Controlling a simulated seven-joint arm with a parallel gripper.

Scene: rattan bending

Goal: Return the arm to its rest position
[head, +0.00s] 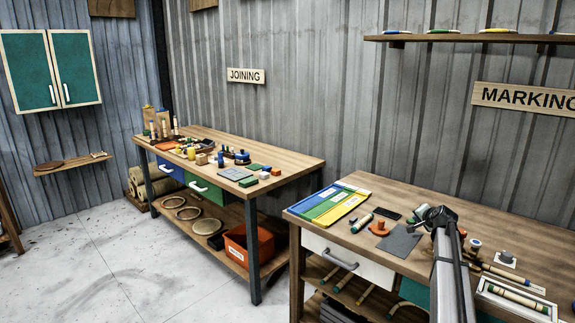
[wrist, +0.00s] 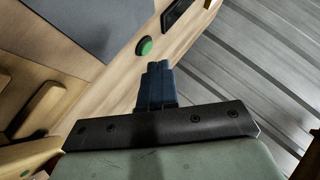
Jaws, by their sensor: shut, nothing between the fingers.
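My gripper (wrist: 158,68) shows in the wrist view with its two dark blue fingers together and nothing between them. In the head view my arm reaches in from the lower right over the right-hand bench (head: 345,234), with its dark end (head: 437,215) above the bench. The fingers are not clear there. In the wrist view the wooden bench top (wrist: 115,60) lies beyond the fingers, and I see no contact with it.
A grey sheet (head: 401,241), an orange piece (head: 379,228) and colored folders (head: 330,204) lie on this bench near my arm. A white tray (head: 512,300) is at its right. Behind stands a corrugated wall (head: 390,120). Another bench (head: 290,158) stands to the left, past open floor.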

